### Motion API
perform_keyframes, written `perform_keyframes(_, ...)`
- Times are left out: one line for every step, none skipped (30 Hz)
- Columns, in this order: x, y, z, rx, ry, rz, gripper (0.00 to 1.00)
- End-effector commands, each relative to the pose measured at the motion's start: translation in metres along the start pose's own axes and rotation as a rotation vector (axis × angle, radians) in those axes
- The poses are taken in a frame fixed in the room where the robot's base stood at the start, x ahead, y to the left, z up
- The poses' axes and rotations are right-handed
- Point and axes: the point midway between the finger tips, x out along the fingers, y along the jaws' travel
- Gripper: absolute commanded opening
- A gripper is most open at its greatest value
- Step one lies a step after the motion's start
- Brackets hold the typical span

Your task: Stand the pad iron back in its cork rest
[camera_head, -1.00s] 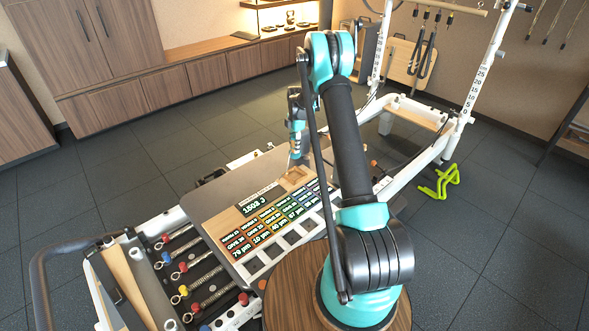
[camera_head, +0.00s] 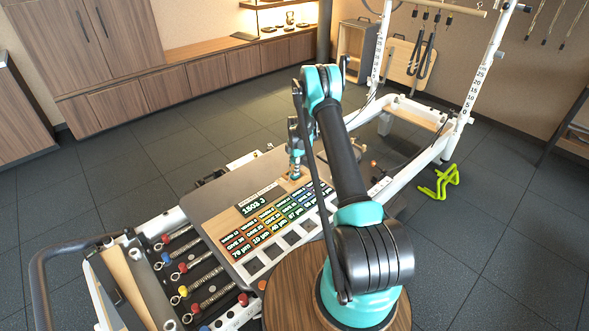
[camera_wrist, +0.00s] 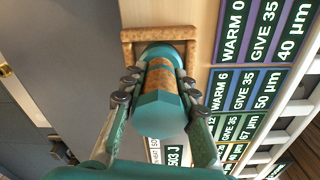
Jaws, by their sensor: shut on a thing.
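The pad iron (camera_wrist: 158,112) is teal with a cork-coloured band around its middle. My gripper (camera_wrist: 160,90) is shut on it, a finger on each side. In the head view, my gripper (camera_head: 296,158) is low over the far part of the sloped panel. The cork rest (camera_wrist: 127,52) is a square brown frame on that panel. In the wrist view the iron's far end lies within the frame's outline. I cannot tell whether it touches the bottom of the rest. In the head view the rest is mostly hidden by my gripper and the iron.
The panel (camera_head: 200,203) carries a display and rows of coloured labels (camera_head: 262,222) close beside the rest. Springs with coloured ends (camera_head: 205,280) lie at the near left. The white reformer frame (camera_head: 440,140) stands beyond on the right. Green low hurdles (camera_head: 440,182) stand on the floor.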

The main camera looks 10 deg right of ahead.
Motion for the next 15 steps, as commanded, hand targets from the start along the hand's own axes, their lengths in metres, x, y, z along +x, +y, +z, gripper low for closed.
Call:
perform_keyframes(-0.0006,0.0000,0.0000,0.000,0.000,0.000,0.00)
perform_keyframes(-0.0006,0.0000,0.0000,0.000,0.000,0.000,0.00)
perform_keyframes(-0.0007,0.0000,-0.0001,0.000,0.000,0.000,0.00)
perform_keyframes(-0.0007,0.0000,-0.0001,0.000,0.000,0.000,0.00)
perform_keyframes(-0.0006,0.0000,-0.0001,0.000,0.000,0.000,0.00)
perform_keyframes(-0.0002,0.0000,0.0000,0.000,0.000,0.000,0.00)
perform_keyframes(0.0005,0.0001,0.0000,0.000,0.000,0.000,0.00)
perform_keyframes(0.0014,0.0001,0.0000,0.000,0.000,0.000,0.00)
perform_keyframes(0.0023,0.0001,0.0001,0.000,0.000,0.000,0.29)
perform_keyframes(0.0019,0.0001,0.0001,0.000,0.000,0.000,0.33)
perform_keyframes(0.0019,0.0000,0.0001,0.000,0.000,0.000,0.37)
perform_keyframes(0.0019,0.0000,0.0001,0.000,0.000,0.000,0.42)
perform_keyframes(0.0018,0.0000,0.0001,0.000,0.000,0.000,0.46)
perform_keyframes(0.0018,0.0000,0.0001,0.000,0.000,0.000,0.49)
perform_keyframes(0.0017,0.0000,0.0001,0.000,0.000,0.000,0.49)
